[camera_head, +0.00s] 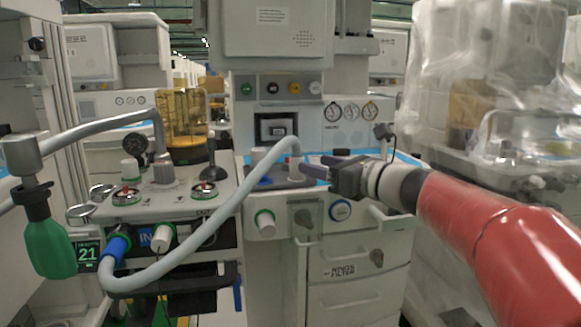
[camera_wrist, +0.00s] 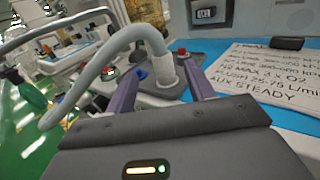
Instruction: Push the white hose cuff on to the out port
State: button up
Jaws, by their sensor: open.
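The hose's other end has a blue cuff (camera_head: 118,243) at the left cart's front, beside a blue IN label (camera_head: 146,237).
A green breathing bag (camera_head: 50,240) hangs at the left. A handwritten card (camera_wrist: 265,75) lies on the blue shelf beside the right finger. A round green-ringed knob (camera_head: 265,222) and a blue-ringed one (camera_head: 340,210) are on the cart front. Plastic-wrapped equipment (camera_head: 490,90) stands right.

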aim_at(297, 156)
jog(key=x, duration=0.7)
jog(key=shift+w+f, duration=0.2)
jog(key=shift+f, duration=0.05)
jog(key=shift+c, duration=0.2)
jog(key=c, duration=1)
jog(key=shift+p, duration=0.3)
